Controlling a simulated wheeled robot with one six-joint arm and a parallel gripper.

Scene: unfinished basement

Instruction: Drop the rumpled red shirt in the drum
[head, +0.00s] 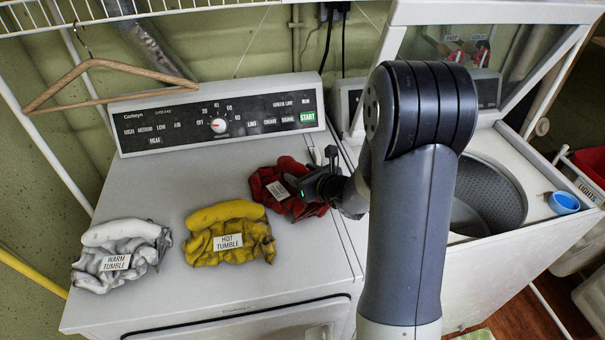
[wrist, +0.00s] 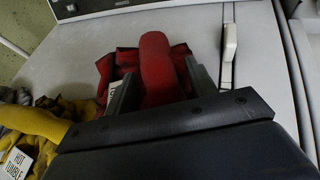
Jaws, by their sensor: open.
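The rumpled red shirt (head: 272,187) lies on the dryer top, right of the yellow one, with a white label on it. My gripper (head: 303,184) is at its right side. In the wrist view the shirt's rolled red part (wrist: 156,62) lies between the two open fingers of my gripper (wrist: 160,82). I cannot tell whether the fingers touch the cloth. The drum (head: 497,195) is the grey perforated tub of the open washer at the right, partly hidden behind my arm.
A yellow shirt (head: 229,246) and a grey-white shirt (head: 117,278), both labelled, lie left on the dryer top (head: 185,180). A control panel (head: 215,118) stands behind. The raised washer lid (head: 540,60) stands above the drum. A blue cup (head: 564,203) sits on the washer's right rim.

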